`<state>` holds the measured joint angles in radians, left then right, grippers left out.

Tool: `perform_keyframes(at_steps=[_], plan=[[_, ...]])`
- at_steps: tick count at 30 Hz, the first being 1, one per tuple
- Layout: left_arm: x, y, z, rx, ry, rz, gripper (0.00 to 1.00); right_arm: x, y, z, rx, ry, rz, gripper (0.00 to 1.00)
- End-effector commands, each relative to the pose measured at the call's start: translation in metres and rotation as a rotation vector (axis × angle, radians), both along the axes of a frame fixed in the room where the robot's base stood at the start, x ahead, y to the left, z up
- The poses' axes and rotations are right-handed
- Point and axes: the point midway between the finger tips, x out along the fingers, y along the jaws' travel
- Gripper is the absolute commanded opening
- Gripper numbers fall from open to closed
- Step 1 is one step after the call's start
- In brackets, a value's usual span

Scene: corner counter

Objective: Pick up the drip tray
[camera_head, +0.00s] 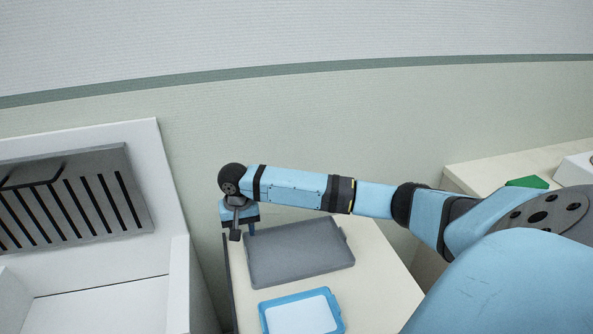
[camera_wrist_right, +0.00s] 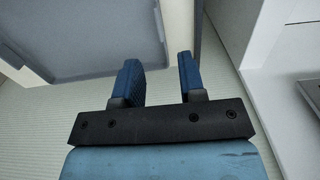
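A flat dark grey tray (camera_head: 300,254) with a raised rim, which I take to be the drip tray, lies on the light counter. It also shows at the upper left of the right wrist view (camera_wrist_right: 85,30). My right gripper (camera_head: 251,230) is at the tray's far left corner, pointing down, with the wrist hiding part of it. In the right wrist view its two blue fingers (camera_wrist_right: 158,68) are apart with nothing held between them. The tray's edge is close to the fingers; whether they touch it I cannot tell. My left gripper is not in view.
A blue-rimmed tray with a white inside (camera_head: 301,315) lies in front of the grey tray. A white unit with a slotted grey panel (camera_head: 75,200) stands at the left, across a narrow gap. A green object (camera_head: 527,182) lies on the right counter. The wall is behind.

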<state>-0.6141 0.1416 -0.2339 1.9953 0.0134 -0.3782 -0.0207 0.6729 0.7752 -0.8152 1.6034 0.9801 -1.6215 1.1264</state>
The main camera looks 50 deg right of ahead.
Motion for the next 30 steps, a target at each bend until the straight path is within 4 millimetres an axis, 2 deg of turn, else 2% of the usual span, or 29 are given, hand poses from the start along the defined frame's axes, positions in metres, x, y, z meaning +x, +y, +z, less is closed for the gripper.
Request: perform_keyframes(at_steps=[4,13,21,30], plan=[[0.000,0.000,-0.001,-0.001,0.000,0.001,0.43,0.000,0.000,-0.028,0.000,0.000,0.001,0.37],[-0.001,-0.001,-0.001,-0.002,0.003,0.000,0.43,0.000,0.000,-0.054,-0.001,-0.001,0.001,0.37],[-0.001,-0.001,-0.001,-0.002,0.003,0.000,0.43,-0.001,-0.001,-0.092,0.001,-0.003,0.003,0.37],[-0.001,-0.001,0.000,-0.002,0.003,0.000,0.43,-0.001,-0.001,-0.098,0.000,-0.004,0.003,0.37]])
